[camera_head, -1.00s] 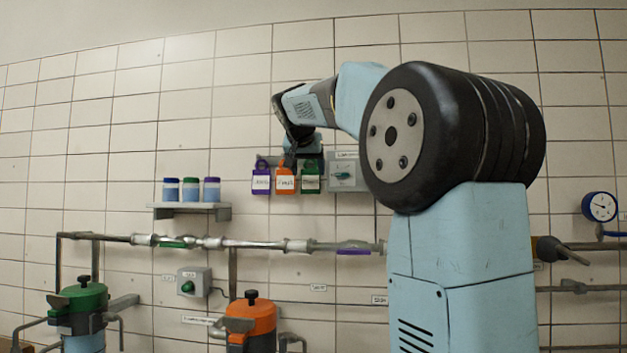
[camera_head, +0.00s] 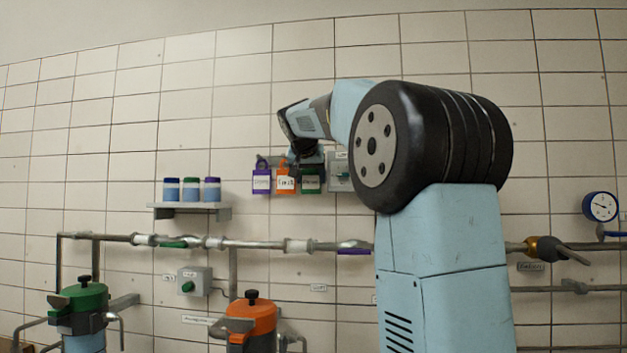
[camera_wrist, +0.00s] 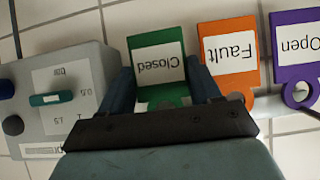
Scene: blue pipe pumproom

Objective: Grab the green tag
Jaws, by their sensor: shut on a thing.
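The green tag (camera_head: 311,182) hangs on the wall at the right end of a row of three tags. In the wrist view the green tag (camera_wrist: 158,68) is upside down and its label reads "Closed". My gripper (camera_wrist: 161,88) has one finger on each side of it and is shut on it. In the head view my gripper (camera_head: 305,166) is in front of the upper part of the green tag and partly hides it. The tag's top end is hidden behind my gripper in the wrist view.
The orange "Fault" tag (camera_wrist: 228,55) is close beside one finger, with the purple "Open" tag (camera_wrist: 296,45) beyond it. A shelf (camera_head: 190,207) with three jars is at the left.

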